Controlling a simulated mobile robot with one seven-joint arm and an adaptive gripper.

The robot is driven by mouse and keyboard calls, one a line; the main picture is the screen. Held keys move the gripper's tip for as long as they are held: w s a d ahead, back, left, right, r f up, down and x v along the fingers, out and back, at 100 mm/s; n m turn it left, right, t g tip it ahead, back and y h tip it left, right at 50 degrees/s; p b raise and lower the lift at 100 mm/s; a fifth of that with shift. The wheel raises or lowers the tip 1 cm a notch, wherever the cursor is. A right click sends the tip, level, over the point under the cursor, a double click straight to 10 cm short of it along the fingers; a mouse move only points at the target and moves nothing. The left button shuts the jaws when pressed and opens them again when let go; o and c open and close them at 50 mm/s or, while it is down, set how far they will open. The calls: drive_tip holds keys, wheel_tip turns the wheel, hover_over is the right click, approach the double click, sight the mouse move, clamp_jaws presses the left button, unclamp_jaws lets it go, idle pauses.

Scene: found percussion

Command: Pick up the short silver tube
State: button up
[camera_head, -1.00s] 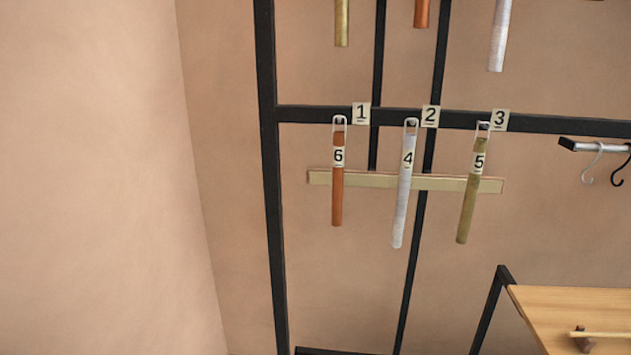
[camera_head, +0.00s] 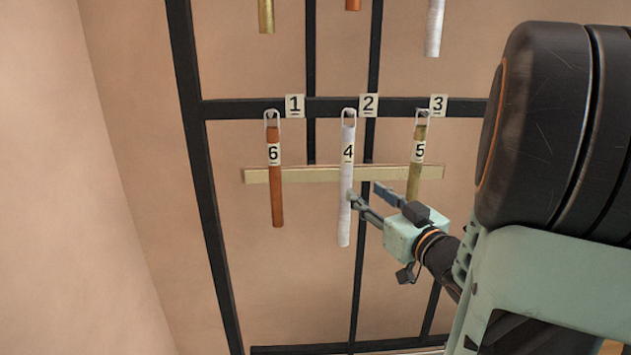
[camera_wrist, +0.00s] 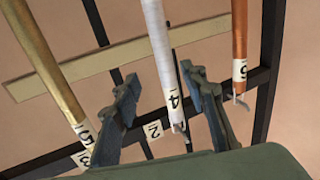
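The silver tube labelled 4 (camera_head: 346,220) hangs from a white loop on the lower black rail, between a copper and a brass tube. My gripper (camera_head: 365,193) is beside its lower half, coming from the right, with its fingers apart.
The copper tube 6 (camera_head: 276,195) hangs left and the brass tube 5 (camera_head: 415,180) right, close to my gripper and partly hidden by it. A pale wooden bar (camera_head: 310,174) runs across at the tubes. Black frame posts (camera_head: 205,200) stand against the wall.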

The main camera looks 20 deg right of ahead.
sight(348, 178)
drive_tip(key=w, duration=0.9)
drive_tip(key=shift+a+p, duration=0.35)
drive_tip(key=shift+r, duration=0.1)
drive_tip(key=shift+c, duration=0.7)
clamp_jaws()
